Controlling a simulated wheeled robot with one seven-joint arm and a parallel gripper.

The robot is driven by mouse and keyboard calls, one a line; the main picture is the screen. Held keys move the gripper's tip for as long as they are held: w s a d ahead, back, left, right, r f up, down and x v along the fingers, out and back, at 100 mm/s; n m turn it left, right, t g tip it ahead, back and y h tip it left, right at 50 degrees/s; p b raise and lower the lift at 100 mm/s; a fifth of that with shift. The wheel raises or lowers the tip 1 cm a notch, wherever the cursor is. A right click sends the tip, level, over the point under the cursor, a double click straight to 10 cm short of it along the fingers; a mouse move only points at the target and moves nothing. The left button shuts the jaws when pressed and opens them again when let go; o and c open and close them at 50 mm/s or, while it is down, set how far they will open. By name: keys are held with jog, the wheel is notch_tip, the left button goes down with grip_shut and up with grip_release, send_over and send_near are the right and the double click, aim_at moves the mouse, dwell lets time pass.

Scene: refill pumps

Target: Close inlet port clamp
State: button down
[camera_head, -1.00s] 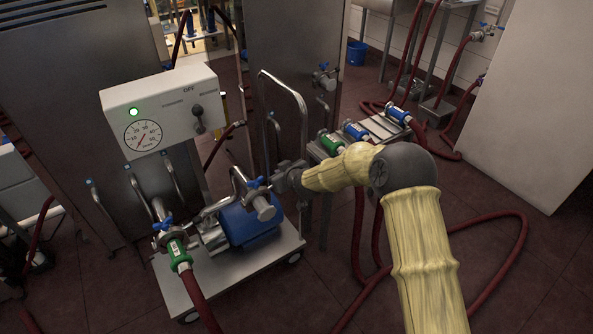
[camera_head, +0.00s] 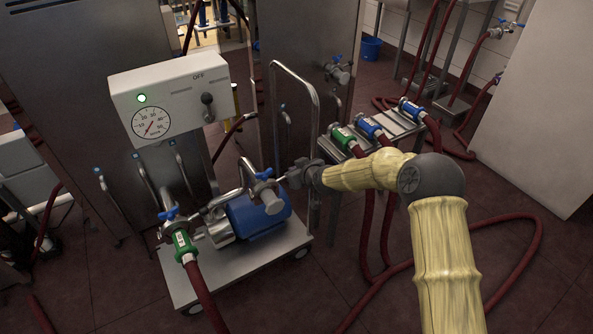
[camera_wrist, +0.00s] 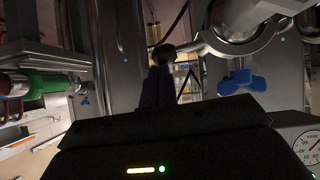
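A steel pump port with a clamp and blue wing nut (camera_head: 264,174) sits above the blue pump motor (camera_head: 258,218) on the cart. A blue wing nut (camera_wrist: 242,78) hangs under a steel pipe joint in the wrist view. A second clamp with a blue wing nut (camera_head: 168,214) is at the front left of the cart, above a green hose coupling (camera_head: 184,246). My gripper (camera_head: 284,178) is just right of the pump port clamp. In the wrist view its dark fingers (camera_wrist: 157,88) appear close together near a dark knob on the joint. Their exact gap and contact are unclear.
The control box (camera_head: 169,100) with a gauge and green light stands above the cart (camera_head: 240,268). A steel stand (camera_head: 395,127) with green and blue hose couplings is behind my arm. Red hoses (camera_head: 515,275) loop over the floor at right.

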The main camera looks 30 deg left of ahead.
jog(key=w+a+r+p+v, duration=0.1)
jog(key=r+p+v, duration=0.1)
jog(key=v, duration=1)
jog(key=shift+d+r+p, duration=0.3)
jog(key=shift+r+p, duration=0.05)
jog(key=shift+p, duration=0.45)
